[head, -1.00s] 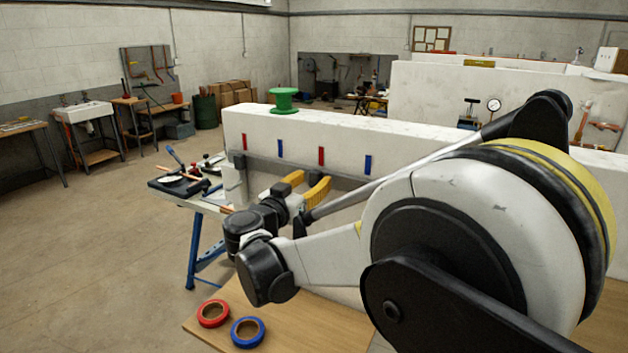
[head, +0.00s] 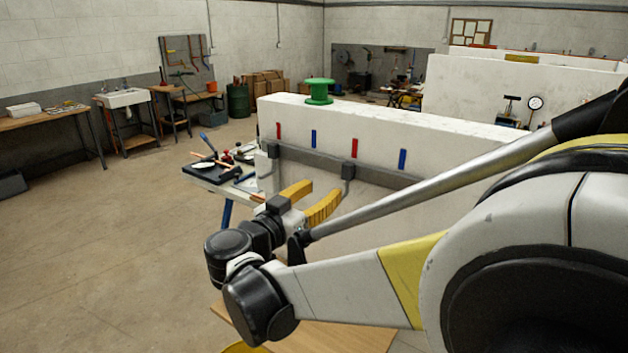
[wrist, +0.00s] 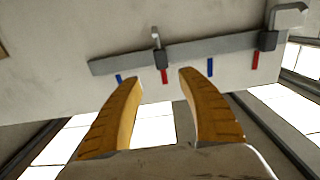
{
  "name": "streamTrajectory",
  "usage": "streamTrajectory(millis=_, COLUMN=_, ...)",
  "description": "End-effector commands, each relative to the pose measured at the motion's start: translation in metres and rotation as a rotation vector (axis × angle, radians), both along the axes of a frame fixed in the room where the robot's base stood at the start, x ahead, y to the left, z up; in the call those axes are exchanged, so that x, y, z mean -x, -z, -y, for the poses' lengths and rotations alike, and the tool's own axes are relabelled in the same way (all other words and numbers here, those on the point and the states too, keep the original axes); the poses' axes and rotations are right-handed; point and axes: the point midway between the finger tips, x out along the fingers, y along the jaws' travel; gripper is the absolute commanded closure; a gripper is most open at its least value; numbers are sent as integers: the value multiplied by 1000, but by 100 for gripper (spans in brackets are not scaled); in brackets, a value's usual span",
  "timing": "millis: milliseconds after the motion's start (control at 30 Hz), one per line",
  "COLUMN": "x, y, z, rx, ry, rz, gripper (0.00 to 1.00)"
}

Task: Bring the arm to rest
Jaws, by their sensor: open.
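My gripper (head: 318,200) has two yellow fingers and is open and empty. In the head view it is in front of the white partition wall (head: 370,132), below the red and blue strips on it. In the wrist view the gripper (wrist: 158,80) has its fingers spread, with only wall and bright panels between and behind them. The grey rail (wrist: 190,52) with its brackets lies beyond the fingertips, and they look clear of it. My arm is bent, its upper link across the right of the head view.
A green spool (head: 319,92) stands on top of the wall. A workbench with tools (head: 215,170) is to the left of the gripper. A wooden board (head: 345,338) lies below my arm. The floor (head: 110,240) at left is open.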

Motion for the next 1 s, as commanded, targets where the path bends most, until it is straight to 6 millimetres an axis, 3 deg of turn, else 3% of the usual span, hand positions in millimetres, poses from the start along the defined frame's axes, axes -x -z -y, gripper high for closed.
streamTrajectory(millis=67, x=2, y=2, z=14, rx=-1, ry=10, rz=-44, gripper=53)
streamTrajectory(millis=233, x=29, y=23, z=86, rx=-19, ry=28, rz=-322, gripper=53)
streamTrajectory(millis=300, x=53, y=38, z=119, rx=-44, ry=9, rz=-471, gripper=53)
streamTrajectory(millis=400, x=94, y=62, z=153, rx=-92, ry=-54, rz=-660, gripper=53)
streamTrajectory(millis=500, x=140, y=84, z=171, rx=-149, ry=-150, rz=-803, gripper=53)
streamTrajectory(millis=600, x=183, y=104, z=176, rx=-208, ry=-270, rz=-893, gripper=53)
streamTrajectory(millis=733, x=225, y=122, z=170, rx=-265, ry=-419, rz=-933, gripper=53)
streamTrajectory(millis=833, x=244, y=129, z=162, rx=-290, ry=-503, rz=-926, gripper=53)
streamTrajectory(millis=1000, x=257, y=133, z=154, rx=-303, ry=-572, rz=-910, gripper=53)
